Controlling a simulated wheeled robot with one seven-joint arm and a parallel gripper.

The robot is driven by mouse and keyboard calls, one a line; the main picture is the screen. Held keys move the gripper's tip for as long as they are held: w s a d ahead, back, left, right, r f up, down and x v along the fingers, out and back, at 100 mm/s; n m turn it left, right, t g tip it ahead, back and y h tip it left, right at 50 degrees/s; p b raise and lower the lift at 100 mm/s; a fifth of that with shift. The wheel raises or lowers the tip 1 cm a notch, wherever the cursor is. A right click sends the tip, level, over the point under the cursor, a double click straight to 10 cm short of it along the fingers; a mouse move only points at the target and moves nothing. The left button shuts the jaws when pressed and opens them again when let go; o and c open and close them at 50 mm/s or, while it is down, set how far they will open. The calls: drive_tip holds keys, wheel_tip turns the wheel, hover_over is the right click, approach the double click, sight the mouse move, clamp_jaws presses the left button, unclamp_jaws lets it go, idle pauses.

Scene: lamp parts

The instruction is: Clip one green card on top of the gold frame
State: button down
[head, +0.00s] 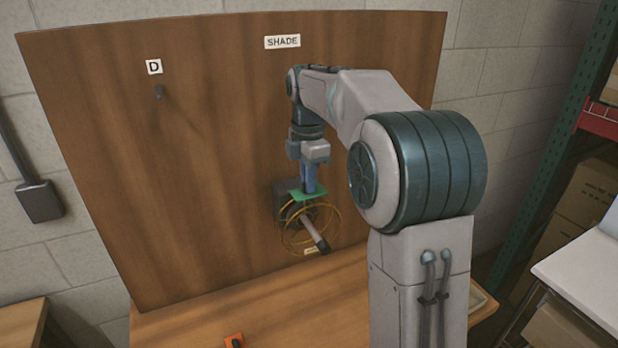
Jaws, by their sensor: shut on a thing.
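The gold frame (284,238) is a set of thin wire rings around a grey rod (316,233) that sticks out from a dark block (283,199) on the wooden board. The green card (309,194) lies roughly flat at the top of the frame. My gripper (309,190) points down from above, with its fingers shut on the green card. The card looks to be at or touching the top of the rings. Whether it is clipped on cannot be told from this view.
An orange object (234,341) lies at the table's front. A tray edge (484,300) shows behind my arm. The table's left part is clear.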

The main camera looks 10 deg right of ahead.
drive_tip(key=shift+f, duration=0.6)
idle(1.3)
idle(0.4)
drive_tip(key=c, duration=1.3)
unclamp_jaws()
drive_tip(key=shift+c, duration=0.2)
wheel_tip(320, 180, up, 13)
drive_tip(key=s+f+m+t, duration=0.2)
drive_tip(key=s+f+m, duration=0.7)
drive_tip(key=s, duration=0.4)
drive_tip(key=s+f+m+t, duration=0.1)
drive_tip(key=s+f+m, duration=0.9)
drive_tip(key=s, duration=0.4)
drive_tip(key=shift+m+t+b, duration=0.3)
drive_tip(key=shift+m+t, duration=0.1)
drive_tip(key=shift+m, duration=0.2)
